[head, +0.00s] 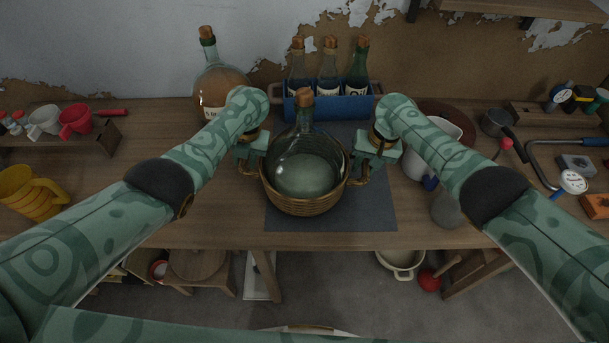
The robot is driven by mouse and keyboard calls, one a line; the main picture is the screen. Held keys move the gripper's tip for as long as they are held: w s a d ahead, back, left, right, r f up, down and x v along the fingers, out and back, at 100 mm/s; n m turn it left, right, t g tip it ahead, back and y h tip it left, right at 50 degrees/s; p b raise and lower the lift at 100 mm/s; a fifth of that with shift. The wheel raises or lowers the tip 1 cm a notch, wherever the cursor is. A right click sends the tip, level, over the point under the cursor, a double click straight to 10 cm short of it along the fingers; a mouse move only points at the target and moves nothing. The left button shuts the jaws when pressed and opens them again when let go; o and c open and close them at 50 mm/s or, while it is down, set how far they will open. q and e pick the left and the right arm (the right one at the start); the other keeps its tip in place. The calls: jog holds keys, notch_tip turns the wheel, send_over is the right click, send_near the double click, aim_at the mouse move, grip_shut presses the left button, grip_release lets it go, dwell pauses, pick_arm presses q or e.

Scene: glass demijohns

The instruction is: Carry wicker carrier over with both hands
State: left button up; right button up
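The wicker carrier (304,204) is a round brown basket with a loop handle on each side. A green glass demijohn (305,165) with a cork stands upright in it. The carrier is at or above the left part of a dark mat (365,212); whether it touches the mat cannot be told. My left gripper (249,163) is at the carrier's left handle, and my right gripper (362,168) is at its right handle. The fingertips overlap the handles, so their closing is not clear.
Behind the carrier stands a blue crate (329,107) with several dark bottles. A corked amber demijohn (219,90) is at the back left. Mugs, a yellow jug (34,194) and tools lie to the sides. The table's front edge is close in front.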

pick_arm(q)
grip_shut()
pick_arm(e)
grip_shut()
pick_arm(q)
jog(key=shift+w+r, duration=0.15)
jog(key=shift+r, duration=0.05)
pick_arm(e)
jog(key=shift+w+r, duration=0.15)
jog(key=shift+r, duration=0.05)
